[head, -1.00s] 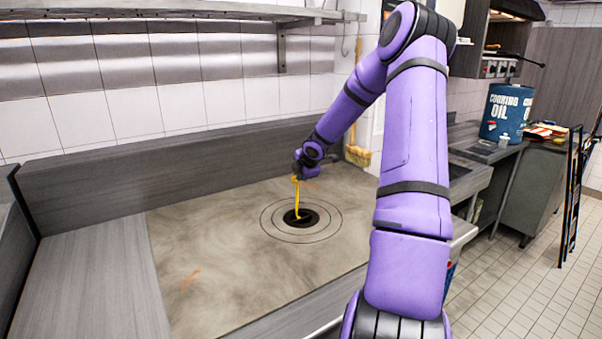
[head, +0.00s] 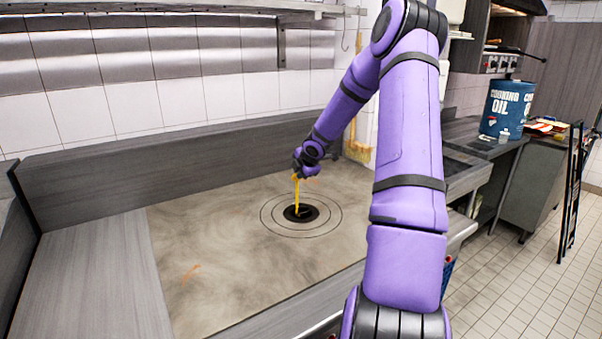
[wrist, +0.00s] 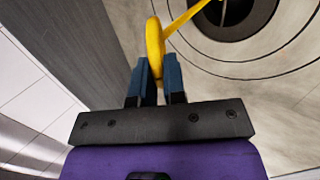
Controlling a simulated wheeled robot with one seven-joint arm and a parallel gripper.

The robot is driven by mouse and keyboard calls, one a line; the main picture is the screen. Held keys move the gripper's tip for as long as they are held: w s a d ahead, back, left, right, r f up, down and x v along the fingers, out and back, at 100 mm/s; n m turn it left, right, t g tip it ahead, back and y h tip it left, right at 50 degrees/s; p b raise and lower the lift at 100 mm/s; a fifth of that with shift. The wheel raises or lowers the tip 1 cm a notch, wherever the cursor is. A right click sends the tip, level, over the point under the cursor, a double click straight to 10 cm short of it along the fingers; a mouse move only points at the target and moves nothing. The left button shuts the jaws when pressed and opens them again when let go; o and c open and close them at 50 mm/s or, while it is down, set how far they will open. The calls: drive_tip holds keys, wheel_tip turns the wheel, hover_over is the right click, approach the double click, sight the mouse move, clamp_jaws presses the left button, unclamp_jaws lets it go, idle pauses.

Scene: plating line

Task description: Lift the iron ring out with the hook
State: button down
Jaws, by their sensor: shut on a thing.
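The yellow hook (head: 297,192) hangs from my gripper (head: 298,174) over the cooktop plate. In the wrist view, my gripper (wrist: 156,72) is shut on the hook's thick yellow handle (wrist: 155,42). The hook's shank runs toward the dark round opening. The dark iron ring (head: 309,215) lies at the centre of the concentric circles on the plate. It also shows in the wrist view (wrist: 262,18), cut off by the top edge. The hook's lower end is at the opening inside this ring. I cannot tell whether it catches the ring.
The worn tan-grey plate (head: 225,270) is clear around the circles. A grey back wall (head: 130,180) stands behind it. A grey counter (head: 90,280) is free at the left. A blue cooking oil drum (head: 507,108) stands far right.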

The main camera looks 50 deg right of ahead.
drive_tip(key=shift+s+a, duration=0.25)
drive_tip(key=shift+s, duration=0.9)
idle(0.4)
drive_tip(key=shift+r, duration=0.1)
wheel_tip(320, 180, up, 8)
drive_tip(key=shift+r, duration=0.15)
idle(2.1)
drive_tip(key=shift+d, duration=0.1)
idle(0.8)
